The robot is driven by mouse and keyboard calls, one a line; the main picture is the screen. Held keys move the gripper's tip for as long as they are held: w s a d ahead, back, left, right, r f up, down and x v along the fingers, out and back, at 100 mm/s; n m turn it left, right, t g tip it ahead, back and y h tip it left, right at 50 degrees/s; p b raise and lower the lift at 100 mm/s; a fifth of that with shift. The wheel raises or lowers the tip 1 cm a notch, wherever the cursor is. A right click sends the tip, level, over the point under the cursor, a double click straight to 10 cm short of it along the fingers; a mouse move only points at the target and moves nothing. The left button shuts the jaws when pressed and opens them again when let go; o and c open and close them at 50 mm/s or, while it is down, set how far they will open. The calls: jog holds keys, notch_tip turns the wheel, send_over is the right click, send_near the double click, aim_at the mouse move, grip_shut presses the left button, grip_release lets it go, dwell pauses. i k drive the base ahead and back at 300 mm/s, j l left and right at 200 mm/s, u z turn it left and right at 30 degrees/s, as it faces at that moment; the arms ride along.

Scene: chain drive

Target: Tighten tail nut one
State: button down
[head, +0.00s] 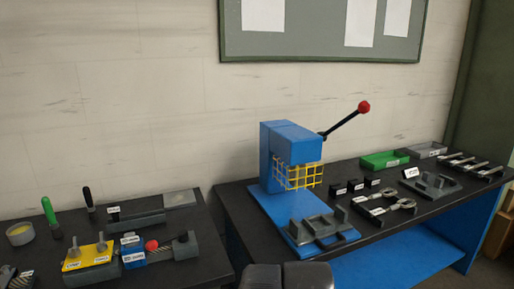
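I cannot single out tail nut one; the labels are too small to read. On the left bench, a yellow plate (86,262) carries two upright grey posts with knobbed tops. Right of it is a small blue block (133,257) with white labels. Next to that is a grey fixture (186,246) with a red ball knob (152,245) and what looks like a threaded rod. Two dark rounded blocks at the bottom middle edge seem to be part of my arm; fingertips are not visible there.
A blue press (283,165) with a yellow mesh guard and red-knobbed lever stands on the right bench (232,208). Grey fixtures, a green tray (384,159) and a grey tray (427,150) lie right of it. Green-handled (49,212) and black-handled (88,197) tools stand at left. A gap separates the benches.

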aim_at(75, 252)
jog(key=i+z, duration=0.15)
jog(key=u, duration=1.5)
jog(key=l, duration=0.1)
